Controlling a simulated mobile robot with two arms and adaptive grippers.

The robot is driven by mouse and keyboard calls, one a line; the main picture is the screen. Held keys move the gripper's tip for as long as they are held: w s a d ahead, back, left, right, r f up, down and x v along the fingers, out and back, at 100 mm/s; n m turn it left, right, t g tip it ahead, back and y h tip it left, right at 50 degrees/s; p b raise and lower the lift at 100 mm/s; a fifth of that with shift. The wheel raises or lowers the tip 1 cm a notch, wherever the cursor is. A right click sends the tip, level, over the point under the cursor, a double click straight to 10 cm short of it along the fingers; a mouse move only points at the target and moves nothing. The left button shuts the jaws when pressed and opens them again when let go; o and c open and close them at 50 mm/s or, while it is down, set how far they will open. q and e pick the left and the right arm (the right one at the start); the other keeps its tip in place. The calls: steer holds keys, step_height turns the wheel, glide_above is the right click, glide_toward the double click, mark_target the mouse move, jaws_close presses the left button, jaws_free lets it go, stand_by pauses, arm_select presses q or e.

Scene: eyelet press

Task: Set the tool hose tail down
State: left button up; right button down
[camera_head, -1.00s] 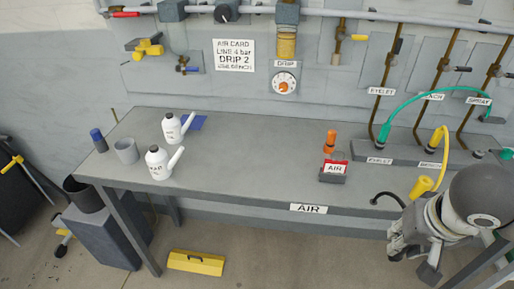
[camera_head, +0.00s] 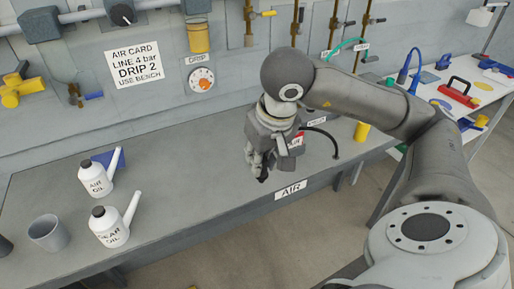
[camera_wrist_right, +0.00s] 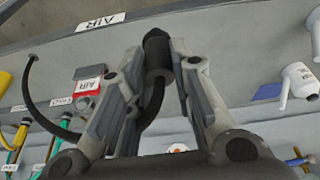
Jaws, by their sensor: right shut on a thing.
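My right gripper (camera_head: 262,168) is shut on the black tool hose tail and holds it over the front part of the grey bench (camera_head: 200,210), near the front AIR label (camera_head: 291,189). In the right wrist view the dark end of the tail (camera_wrist_right: 156,52) sits between the two fingers and sticks out past their tips. The hose (camera_wrist_right: 40,108) loops away from the gripper to the bench. Part of that loop (camera_head: 328,134) shows behind the gripper in the head view. I cannot tell whether the tail touches the bench. My left gripper is out of view.
Two white oil bottles (camera_head: 97,181) (camera_head: 113,228) and a grey cup (camera_head: 47,233) stand on the left. A red-and-white AIR card (camera_head: 297,140) is partly hidden behind my gripper. The bench between bottles and gripper is clear. A yellow cylinder (camera_head: 361,132) stands right.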

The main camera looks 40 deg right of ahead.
steer(key=w+f+p, duration=0.2)
steer(key=w+f, duration=0.2)
steer(key=w+f+p, duration=0.2)
steer(key=w+f, duration=0.1)
steer(key=w, duration=0.1)
steer(key=w+d+f+p, duration=0.1)
steer(key=w+f+p, duration=0.1)
steer(key=w+f, duration=0.2)
steer(key=shift+w+d+f+p, duration=0.1)
steer(key=shift+w+f+p, duration=0.25)
steer(key=shift+w, duration=0.25)
steer(key=shift+f, duration=0.25)
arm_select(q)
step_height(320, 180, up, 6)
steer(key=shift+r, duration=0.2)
